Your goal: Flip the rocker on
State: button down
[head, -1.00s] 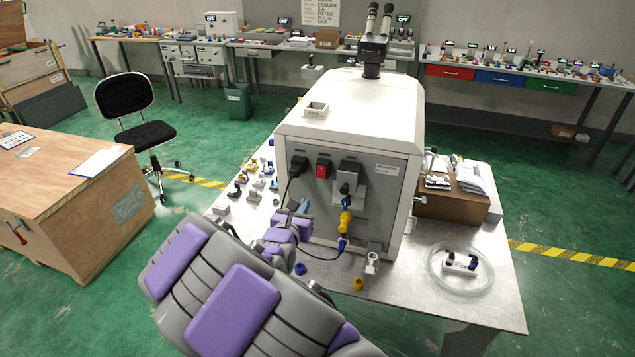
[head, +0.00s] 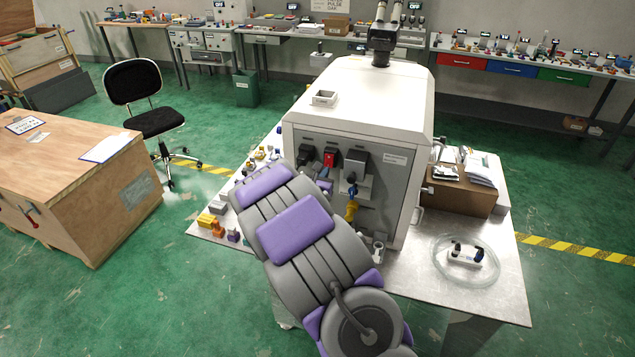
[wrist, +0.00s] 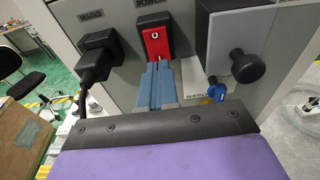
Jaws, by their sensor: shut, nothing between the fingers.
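The red rocker (head: 330,158) sits in a black frame on the grey panel of the white machine (head: 380,95). In the wrist view the rocker (wrist: 156,45) shows a white ring mark near its top and a small white mark near its lower edge. My gripper (wrist: 155,68) is shut and empty, its blue fingertips at the rocker's lower edge. I cannot tell whether they touch it. In the head view my arm hides most of the gripper.
A black plug (wrist: 98,60) with a cable is left of the rocker. A grey box with a black knob (wrist: 247,66) is right of it. A blue and yellow fitting (wrist: 216,90) sits below that box. Small parts crowd the table's left side.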

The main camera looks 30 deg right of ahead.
jog(key=shift+x, duration=1)
